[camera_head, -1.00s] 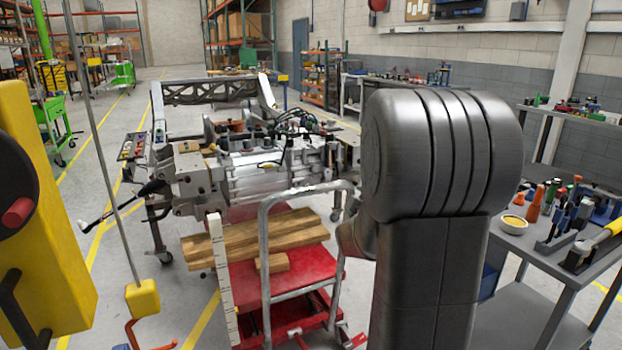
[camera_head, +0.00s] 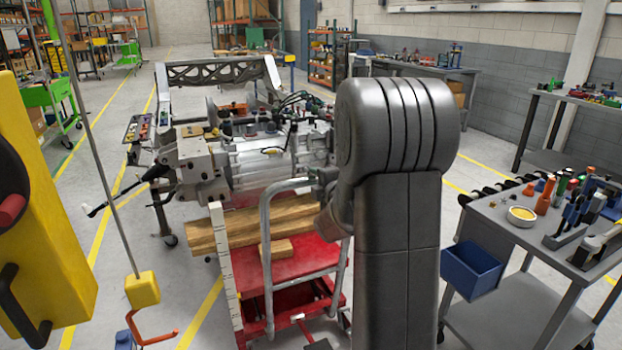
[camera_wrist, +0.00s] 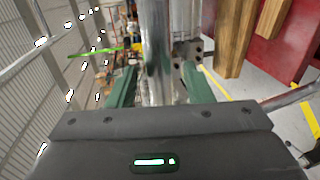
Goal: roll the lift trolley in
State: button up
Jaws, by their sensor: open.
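The lift trolley (camera_head: 285,265) is red, with a grey tubular push handle (camera_head: 266,250) on the near side. In the head view my arm hides much of the gripper and the handle's right side.
A grey tool bench (camera_head: 500,225) with a blue bin (camera_head: 472,268) stands close on the right. A yellow pendant-like housing (camera_head: 50,240) and a hanging yellow block (camera_head: 142,290) are at the left. Floor with yellow lines is clear left of the trolley.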

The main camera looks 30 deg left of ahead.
jog(key=shift+x, duration=2.2)
grip_shut()
